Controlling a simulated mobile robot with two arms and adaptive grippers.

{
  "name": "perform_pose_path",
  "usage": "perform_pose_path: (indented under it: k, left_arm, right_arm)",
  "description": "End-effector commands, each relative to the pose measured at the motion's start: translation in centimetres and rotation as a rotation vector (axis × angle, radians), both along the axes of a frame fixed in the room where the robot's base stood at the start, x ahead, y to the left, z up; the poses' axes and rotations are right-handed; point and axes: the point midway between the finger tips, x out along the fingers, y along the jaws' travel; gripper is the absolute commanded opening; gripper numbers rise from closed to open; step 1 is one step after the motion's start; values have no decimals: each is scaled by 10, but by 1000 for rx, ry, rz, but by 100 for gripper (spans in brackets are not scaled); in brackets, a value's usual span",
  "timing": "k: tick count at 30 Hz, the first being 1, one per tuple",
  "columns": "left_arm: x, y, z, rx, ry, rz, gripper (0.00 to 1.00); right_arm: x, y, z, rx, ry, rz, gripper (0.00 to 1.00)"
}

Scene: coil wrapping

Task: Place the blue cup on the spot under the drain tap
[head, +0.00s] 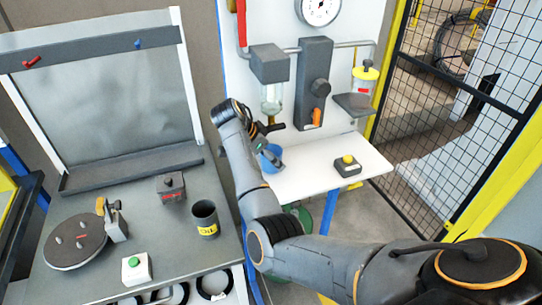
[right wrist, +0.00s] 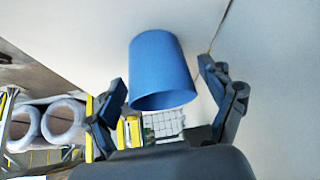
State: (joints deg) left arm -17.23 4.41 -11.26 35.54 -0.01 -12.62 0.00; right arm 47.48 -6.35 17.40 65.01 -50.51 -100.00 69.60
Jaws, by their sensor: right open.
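The blue cup (head: 271,157) is at the left part of the white shelf, partly hidden by my right gripper (head: 266,145). In the right wrist view the blue cup (right wrist: 163,70) lies between the two spread fingers of my right gripper (right wrist: 168,92), with a visible gap on each side. The gripper is open. The clear filter bowl (head: 272,98) hangs above, under a dark grey block. My left gripper is not in view.
A regulator with an orange part (head: 316,117) hangs behind. A dark cup with a yellow label (head: 205,219) stands on the left bench. A mesh fence (head: 430,130) bounds the right.

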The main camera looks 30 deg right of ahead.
Motion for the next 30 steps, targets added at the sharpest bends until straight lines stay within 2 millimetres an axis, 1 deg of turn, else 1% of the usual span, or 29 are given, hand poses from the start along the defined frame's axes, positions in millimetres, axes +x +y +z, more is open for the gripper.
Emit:
perform_pose_path:
  k: [3,5,8,15,19,21,25,30]
  left_arm:
    - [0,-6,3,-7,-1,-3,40]
    - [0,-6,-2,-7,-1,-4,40]
    - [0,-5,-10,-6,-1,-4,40]
    - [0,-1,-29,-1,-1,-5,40]
    - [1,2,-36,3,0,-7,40]
    - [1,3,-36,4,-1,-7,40]
    - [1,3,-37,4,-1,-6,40]
    - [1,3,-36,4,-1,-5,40]
  right_arm:
    - [0,0,7,0,-1,0,82]
    - [1,4,9,0,-3,1,82]
    - [2,13,23,1,-5,1,82]
    - [3,42,67,1,-6,2,82]
    - [2,54,87,0,-4,1,82]
    - [3,60,96,1,-3,2,82]
    - [2,64,104,0,-1,1,82]
    - [2,65,107,0,1,-1,82]
